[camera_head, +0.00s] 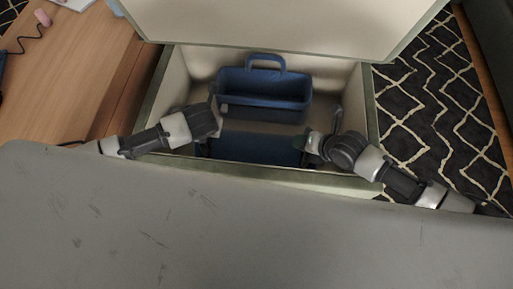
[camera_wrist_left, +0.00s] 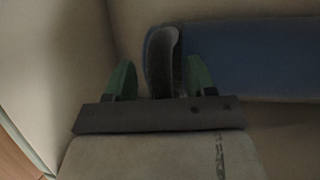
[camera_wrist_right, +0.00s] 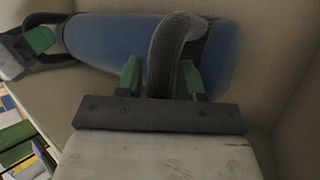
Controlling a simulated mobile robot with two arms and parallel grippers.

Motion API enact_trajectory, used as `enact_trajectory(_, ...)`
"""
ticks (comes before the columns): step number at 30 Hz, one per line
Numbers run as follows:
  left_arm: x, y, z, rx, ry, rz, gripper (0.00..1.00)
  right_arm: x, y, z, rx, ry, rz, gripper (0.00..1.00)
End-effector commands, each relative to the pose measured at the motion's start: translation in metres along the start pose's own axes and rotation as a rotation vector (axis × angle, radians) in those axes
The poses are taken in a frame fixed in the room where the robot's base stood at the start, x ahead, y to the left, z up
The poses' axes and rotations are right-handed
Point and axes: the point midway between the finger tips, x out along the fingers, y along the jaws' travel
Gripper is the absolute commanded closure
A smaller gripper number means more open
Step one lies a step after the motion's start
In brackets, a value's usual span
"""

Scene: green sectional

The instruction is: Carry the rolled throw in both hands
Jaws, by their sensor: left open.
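The rolled throw (camera_head: 256,149) is a blue cylinder lying near the front inside an open storage box, with a dark strap loop near each end. In the left wrist view the roll (camera_wrist_left: 262,60) runs off to the right; my left gripper (camera_wrist_left: 162,82) is open, its green fingers on either side of one strap, with a gap. In the right wrist view the roll (camera_wrist_right: 110,42) runs left; my right gripper (camera_wrist_right: 161,80) has its fingers close against the other strap and looks shut on it. In the head view the wrists partly hide the roll's ends.
A blue caddy (camera_head: 264,95) with a handle stands behind the roll in the box. The box walls (camera_head: 371,120) rise close around both arms, and the raised lid (camera_head: 290,22) overhangs the back. A wooden table (camera_head: 70,75) is at left, a patterned rug (camera_head: 440,110) at right.

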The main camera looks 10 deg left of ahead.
Motion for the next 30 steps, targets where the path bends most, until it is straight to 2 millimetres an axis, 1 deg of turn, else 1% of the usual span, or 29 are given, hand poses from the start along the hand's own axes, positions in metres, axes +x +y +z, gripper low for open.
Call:
enact_trajectory(7,0.0005,-0.0002,-0.0001,0.0,0.0,-0.001,0.45,0.0005,0.0002,-0.0002,0.0,0.0,0.001,0.62)
enact_trajectory(8,0.0004,-0.0002,-0.0001,0.0,0.0,-0.001,0.48,0.0005,0.0002,-0.0002,0.0,0.0,0.001,0.65)
enact_trajectory(12,0.0003,-0.0002,-0.0001,0.0,0.0,-0.001,0.7,0.0004,0.0001,-0.0002,0.0,0.0,0.0,0.87)
enact_trajectory(14,0.0003,-0.0002,-0.0002,0.0,0.0,-0.001,0.79,0.0004,0.0,-0.0002,0.0,0.0,0.0,0.96)
enact_trajectory(15,0.0003,-0.0002,-0.0002,0.0,0.0,-0.001,0.85,0.0003,0.0001,-0.0002,0.0,0.0,0.0,1.0)
enact_trajectory(18,0.0002,-0.0001,-0.0001,0.0,0.0,0.0,1.0,0.0003,0.0,-0.0002,0.0,0.0,0.0,1.0)
enact_trajectory(30,-0.0022,0.0003,0.0016,-0.001,-0.002,-0.001,1.0,-0.0017,0.002,0.0014,0.0,-0.001,0.002,1.0)
